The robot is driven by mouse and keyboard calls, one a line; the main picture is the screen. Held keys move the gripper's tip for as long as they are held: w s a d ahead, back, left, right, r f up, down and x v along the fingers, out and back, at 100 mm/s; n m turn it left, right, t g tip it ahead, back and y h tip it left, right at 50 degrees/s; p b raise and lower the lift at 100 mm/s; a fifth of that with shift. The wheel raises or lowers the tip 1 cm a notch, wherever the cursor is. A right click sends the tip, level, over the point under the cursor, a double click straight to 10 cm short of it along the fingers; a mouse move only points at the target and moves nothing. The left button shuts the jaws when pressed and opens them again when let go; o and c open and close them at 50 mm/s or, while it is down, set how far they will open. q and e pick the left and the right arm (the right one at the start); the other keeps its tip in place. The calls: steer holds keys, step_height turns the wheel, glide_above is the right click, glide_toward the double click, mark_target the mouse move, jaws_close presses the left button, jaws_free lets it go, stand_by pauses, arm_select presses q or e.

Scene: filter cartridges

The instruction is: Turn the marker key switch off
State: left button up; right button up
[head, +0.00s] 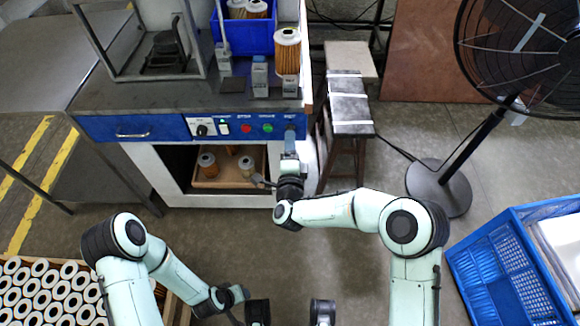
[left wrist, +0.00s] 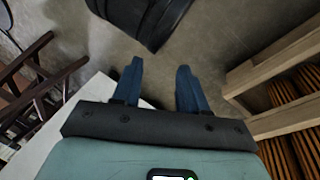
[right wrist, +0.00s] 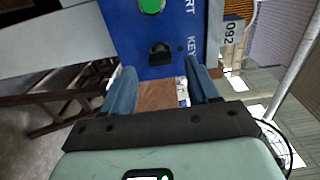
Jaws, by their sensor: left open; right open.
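The blue control panel (head: 160,127) runs along the front of the workbench. In the right wrist view, the key switch (right wrist: 160,53) is a black knob on the blue panel, beside a printed "KEY" label. My right gripper (right wrist: 159,68) is open, with one blue finger on each side of the picture below the knob. In the head view, my right gripper (head: 290,142) is at the panel's right end and hides most of the switch. I cannot tell whether the fingers touch it. My left gripper (left wrist: 160,67) is open and empty, low over the floor.
A stool (head: 350,105), fan (head: 437,185) and blue crate (head: 500,275) are to the right.

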arm_select(q)
steer(key=shift+s+d+r+g+p, duration=0.2)
steer(key=shift+s+d+r, duration=0.1)
steer(key=shift+s, duration=0.15)
steer(key=shift+s+d+r+g+p, duration=0.1)
steer(key=shift+s+d+r+p, duration=0.15)
steer(key=shift+s, duration=0.2)
arm_select(e)
steer(key=s, duration=0.9)
steer(key=shift+s, duration=0.4)
arm_select(q)
steer(key=shift+a, duration=0.1)
